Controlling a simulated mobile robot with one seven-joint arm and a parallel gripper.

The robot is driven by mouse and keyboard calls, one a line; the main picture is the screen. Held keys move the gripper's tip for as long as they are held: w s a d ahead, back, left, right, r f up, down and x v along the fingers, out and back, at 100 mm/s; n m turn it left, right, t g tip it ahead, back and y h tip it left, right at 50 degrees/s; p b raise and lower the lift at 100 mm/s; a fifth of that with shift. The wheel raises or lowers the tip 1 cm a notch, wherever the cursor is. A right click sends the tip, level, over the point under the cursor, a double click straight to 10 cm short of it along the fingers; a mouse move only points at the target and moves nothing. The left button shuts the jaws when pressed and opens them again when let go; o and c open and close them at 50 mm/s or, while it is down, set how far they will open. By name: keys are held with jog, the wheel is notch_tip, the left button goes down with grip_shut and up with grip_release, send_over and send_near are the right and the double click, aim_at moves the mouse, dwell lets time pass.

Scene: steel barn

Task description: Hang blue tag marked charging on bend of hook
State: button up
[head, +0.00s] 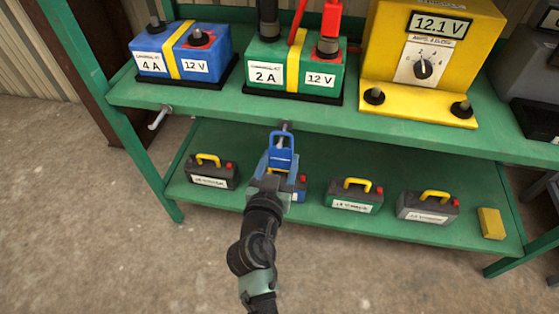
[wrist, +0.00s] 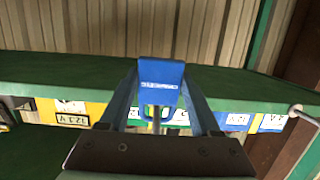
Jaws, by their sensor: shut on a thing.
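A blue tag (wrist: 160,82) with a white printed strip is between the fingertips of my gripper (wrist: 160,92); the lettering is too small to read. In the head view the blue tag (head: 281,158) is upright at the shelf's front edge, its loop at the top. My gripper (head: 281,167) is shut on it. A metal hook (head: 285,126) sticks out from the shelf edge right at the tag's top. I cannot tell whether the loop is around the hook or just in front of it. A second hook (head: 159,118) is empty, farther left; it also shows in the wrist view (wrist: 301,113).
The green upper shelf (head: 225,108) bears a blue charger (head: 182,52), a green charger (head: 293,72) and a yellow meter box (head: 438,50). Several batteries with yellow handles and a yellow block (head: 491,223) stand on the lower shelf (head: 300,212). The floor in front is clear.

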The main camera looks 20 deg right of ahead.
jog(key=o, duration=1.1)
jog(key=shift+c, duration=0.2)
jog(key=p+v, duration=0.1)
jog(key=v, duration=1.2)
jog(key=shift+r, duration=0.15)
